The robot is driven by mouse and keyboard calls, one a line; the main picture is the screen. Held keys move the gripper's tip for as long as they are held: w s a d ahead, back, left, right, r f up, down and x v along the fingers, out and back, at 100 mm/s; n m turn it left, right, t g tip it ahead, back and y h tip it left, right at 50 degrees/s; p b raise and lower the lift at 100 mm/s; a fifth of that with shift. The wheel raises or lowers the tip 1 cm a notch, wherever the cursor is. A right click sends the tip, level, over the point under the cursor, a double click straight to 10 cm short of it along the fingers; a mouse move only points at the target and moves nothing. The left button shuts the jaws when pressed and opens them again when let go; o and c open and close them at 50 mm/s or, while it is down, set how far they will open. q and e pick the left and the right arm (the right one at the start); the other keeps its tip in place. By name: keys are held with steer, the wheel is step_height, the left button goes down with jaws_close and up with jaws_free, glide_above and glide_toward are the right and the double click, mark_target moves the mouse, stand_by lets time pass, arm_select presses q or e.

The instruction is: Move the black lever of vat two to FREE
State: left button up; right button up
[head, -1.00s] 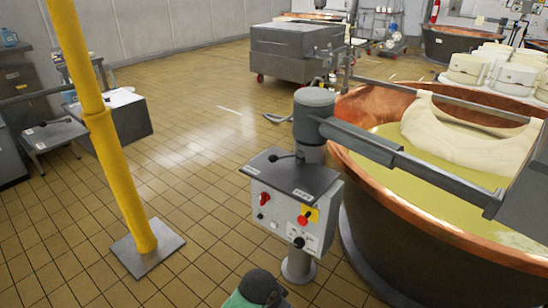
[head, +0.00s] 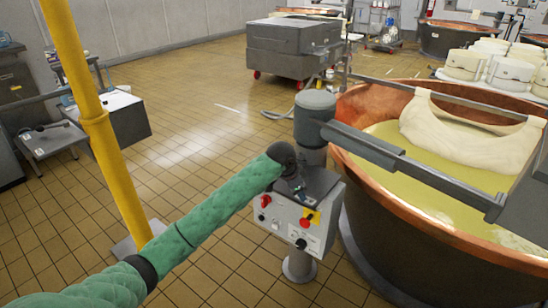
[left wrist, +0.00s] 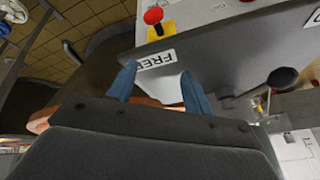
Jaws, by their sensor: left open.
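The control box (head: 290,222) of the copper vat (head: 385,225) stands on a post, with a dark sloping top. The black lever (left wrist: 283,79) shows in the left wrist view, its round knob at the right; in the head view my arm hides it. A white FREE label (left wrist: 156,60) lies on the top near its edge. My left gripper (left wrist: 158,71) is open and empty, its blue fingertips near the FREE label and apart from the knob. In the head view my green left arm reaches the box top. My right gripper is out of view.
A red button on yellow (head: 308,217) and a red knob (head: 265,201) are on the box front. A grey column and beam (head: 365,145) rise behind it. A yellow post (head: 92,120) stands left. Tiled floor (head: 180,130) between is clear.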

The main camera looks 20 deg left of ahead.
arm_select(q)
steer(key=shift+g, duration=0.6)
steer(key=w+a+r, duration=0.1)
steer(key=w+a, duration=0.3)
steer(key=w, duration=0.1)
steer(key=w+a+r, duration=0.1)
steer(key=w+a, duration=0.2)
steer(key=shift+r+p, duration=0.35)
steer(key=w+a+r+h, duration=0.1)
steer(key=w+a+r, duration=0.35)
steer(key=a, duration=0.35)
steer(key=shift+g, duration=0.3)
steer(key=p+x, duration=0.1)
steer(key=x, duration=0.2)
steer(key=w+p+x, duration=0.1)
steer(key=p+x, duration=0.1)
steer(key=x, duration=0.1)
steer(key=shift+w+a+f, duration=0.1)
steer(key=shift+w+f, duration=0.1)
steer(key=shift+f, duration=0.7)
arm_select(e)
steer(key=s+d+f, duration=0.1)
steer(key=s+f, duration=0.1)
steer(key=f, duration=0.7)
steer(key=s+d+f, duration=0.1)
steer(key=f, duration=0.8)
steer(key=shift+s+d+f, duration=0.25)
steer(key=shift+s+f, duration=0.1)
